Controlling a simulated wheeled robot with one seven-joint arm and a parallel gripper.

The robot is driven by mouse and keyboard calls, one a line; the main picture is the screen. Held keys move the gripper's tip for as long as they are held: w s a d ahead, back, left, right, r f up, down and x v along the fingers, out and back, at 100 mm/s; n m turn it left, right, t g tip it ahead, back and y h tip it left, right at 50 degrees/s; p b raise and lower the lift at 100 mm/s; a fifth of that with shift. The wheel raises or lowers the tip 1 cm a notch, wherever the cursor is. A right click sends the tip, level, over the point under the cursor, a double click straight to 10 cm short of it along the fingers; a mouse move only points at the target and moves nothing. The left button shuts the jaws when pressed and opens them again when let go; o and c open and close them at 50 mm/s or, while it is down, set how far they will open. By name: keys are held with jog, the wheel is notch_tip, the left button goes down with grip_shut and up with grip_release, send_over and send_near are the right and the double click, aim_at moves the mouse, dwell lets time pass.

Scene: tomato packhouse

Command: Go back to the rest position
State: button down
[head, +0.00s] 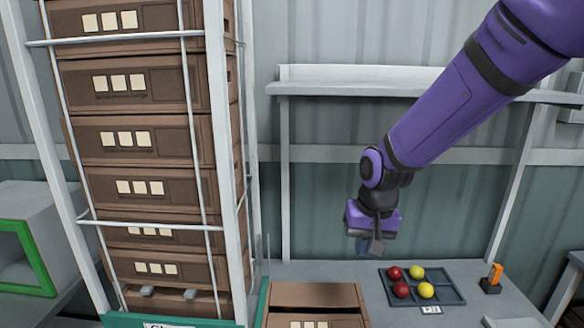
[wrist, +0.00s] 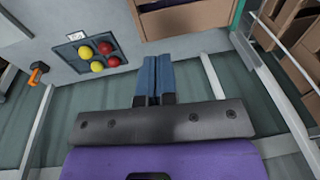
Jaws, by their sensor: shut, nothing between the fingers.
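My gripper (head: 363,246) hangs from the purple arm above the back of the grey table, left of the tomato tray in the head view. In the wrist view its two blue fingers (wrist: 154,80) are together with nothing between them. The dark compartment tray (head: 452,287) lies on the table and holds two red and two yellow tomatoes. It also shows in the wrist view (wrist: 75,35), to the left of the fingers. The gripper is apart from the tray and the tomatoes.
A tall stack of brown crates (head: 135,138) stands in a white-framed rack at left. A brown crate (head: 318,294) is at the table's front. A white shelf (head: 330,89) runs along the wall behind the arm. An orange-handled tool (head: 494,275) stands right of the tray.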

jog(key=s+d+r+t, duration=0.2)
jog(key=s+d+r, duration=0.75)
jog(key=r, duration=0.25)
jog(key=s+d+r+t, duration=0.1)
jog(key=s+d+r, duration=0.1)
jog(key=s, duration=0.3)
jog(key=s+d+r+h, duration=0.1)
jog(key=s+d+r, duration=0.1)
jog(key=s+d, duration=0.2)
jog(key=shift+s+d+r+t, duration=0.15)
jog(key=shift+s+t, duration=0.25)
jog(key=shift+s, duration=0.7)
